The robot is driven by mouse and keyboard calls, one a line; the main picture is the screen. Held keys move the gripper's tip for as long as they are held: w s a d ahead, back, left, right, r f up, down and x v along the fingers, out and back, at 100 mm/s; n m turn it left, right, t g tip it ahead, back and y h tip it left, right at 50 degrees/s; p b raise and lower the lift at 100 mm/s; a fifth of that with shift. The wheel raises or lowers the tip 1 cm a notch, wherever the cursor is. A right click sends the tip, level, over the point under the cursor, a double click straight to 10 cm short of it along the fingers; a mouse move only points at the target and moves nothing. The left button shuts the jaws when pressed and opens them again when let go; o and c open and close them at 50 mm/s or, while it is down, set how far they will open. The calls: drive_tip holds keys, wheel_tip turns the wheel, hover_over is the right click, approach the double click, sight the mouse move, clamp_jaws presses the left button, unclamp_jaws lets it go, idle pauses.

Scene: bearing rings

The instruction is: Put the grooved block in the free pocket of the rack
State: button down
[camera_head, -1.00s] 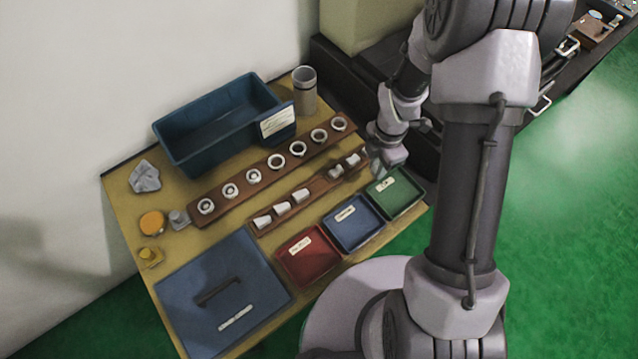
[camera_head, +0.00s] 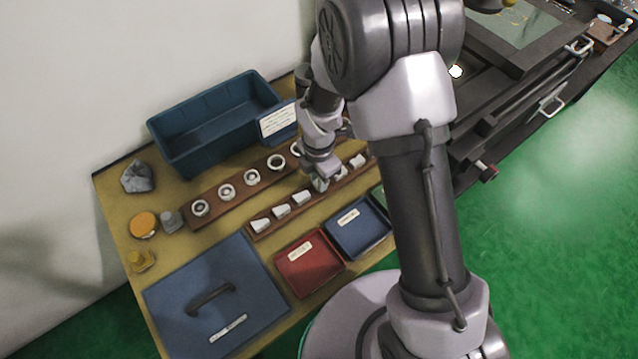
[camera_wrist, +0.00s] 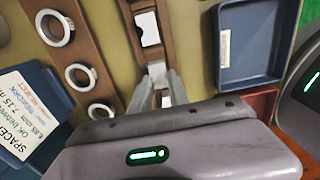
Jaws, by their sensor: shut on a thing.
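My gripper (camera_head: 320,181) is over the front brown rack (camera_head: 270,232), at the gap between its pale blocks. In the wrist view my gripper (camera_wrist: 160,92) points down at the rack (camera_wrist: 134,40), its fingers shut on a pale block, the grooved block (camera_wrist: 157,72), mostly hidden between them. I cannot tell whether this block is in the pocket or just above it; its groove is not clear. Pale blocks (camera_head: 281,211) sit in the rack to the left of my gripper, and others (camera_head: 357,160) to the right.
A second brown rack (camera_head: 212,207) with several white rings runs behind, close to my gripper. A blue bin (camera_head: 180,150) stands at the back. Red (camera_head: 309,264) and blue (camera_head: 358,228) trays lie in front.

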drive_tip(key=shift+f, duration=0.75)
drive_tip(key=shift+r, duration=0.2)
drive_tip(key=shift+f, duration=0.1)
drive_tip(key=c, duration=1.3)
unclamp_jaws()
drive_tip(key=shift+o, duration=0.2)
drive_tip(key=s+d+r+m+t+p, duration=0.15)
drive_tip(key=r+m, duration=0.25)
drive_tip(key=r, duration=0.5)
drive_tip(key=s+d+r+m+y+p, duration=0.1)
drive_tip(key=d+r+m+p, duration=0.15)
drive_tip(key=r, duration=0.65)
drive_tip(key=s+d+r+m+t+p, duration=0.1)
drive_tip(key=r+m+p, duration=0.1)
drive_tip(key=r+m, duration=0.5)
drive_tip(key=s+d+r+m+t+y, duration=0.1)
drive_tip(key=s+d+r+m+t, duration=0.2)
drive_tip(key=s+r+m, duration=0.9)
drive_tip(key=s+m, duration=0.1)
drive_tip(key=m, duration=0.2)
drive_tip(key=shift+s+d+r+m, duration=0.2)
drive_tip(key=shift+s+d+m, duration=0.05)
drive_tip(key=shift+s+m, duration=0.1)
